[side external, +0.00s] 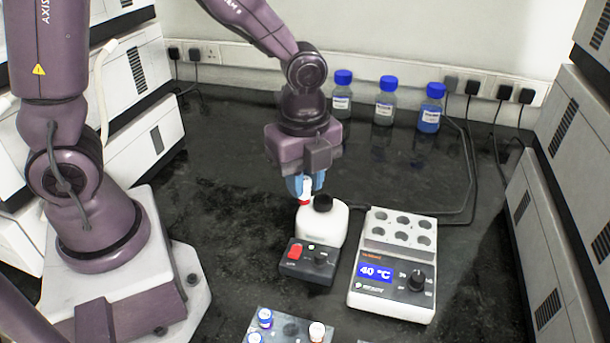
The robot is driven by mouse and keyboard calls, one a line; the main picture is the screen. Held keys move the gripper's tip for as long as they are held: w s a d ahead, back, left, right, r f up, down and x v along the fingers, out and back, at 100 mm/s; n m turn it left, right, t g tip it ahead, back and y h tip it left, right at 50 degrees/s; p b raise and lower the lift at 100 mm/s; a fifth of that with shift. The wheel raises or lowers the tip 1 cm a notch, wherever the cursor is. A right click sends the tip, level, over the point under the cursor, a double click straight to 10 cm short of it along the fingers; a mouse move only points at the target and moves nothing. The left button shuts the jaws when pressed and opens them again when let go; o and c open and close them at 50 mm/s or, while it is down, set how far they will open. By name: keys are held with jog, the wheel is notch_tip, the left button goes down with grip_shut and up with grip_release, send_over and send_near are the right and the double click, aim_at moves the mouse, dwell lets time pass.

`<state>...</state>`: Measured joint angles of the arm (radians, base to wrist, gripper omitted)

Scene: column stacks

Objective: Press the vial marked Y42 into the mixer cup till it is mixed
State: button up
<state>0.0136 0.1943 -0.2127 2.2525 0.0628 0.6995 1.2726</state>
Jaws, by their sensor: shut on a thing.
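My gripper (305,184), with blue fingers, is shut on a small vial (306,196) and points down. The vial is white with a red part at its lower end; the fingers hide its upper part, and no marking on it can be read. The vortex mixer (310,232) has a white body and a dark front panel with a red switch and a knob. Its black mixer cup (323,203) is on top. The vial shows just left of the cup in the picture; I cannot tell whether it touches the mixer.
A heater block (398,250) reading 40 °C stands right of the mixer. A rack (290,329) with several capped vials is at the bottom edge, partly cut off. Blue-capped bottles (385,102) stand at the back wall. Dark bench is clear behind the mixer; cables run at right.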

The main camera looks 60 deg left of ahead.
jog(key=shift+w+a+f, duration=1)
jog(key=shift+w+f, duration=0.15)
jog(key=shift+w, duration=0.05)
jog(key=shift+w+a+f, duration=1)
jog(key=shift+w+f, duration=0.1)
jog(key=shift+w, duration=0.15)
jog(key=shift+w+a+f, duration=1)
jog(key=shift+w+f, duration=0.15)
jog(key=shift+w, duration=0.05)
jog(key=shift+f, duration=1.25)
dwell(1.5)
jog(key=shift+r, duration=3)
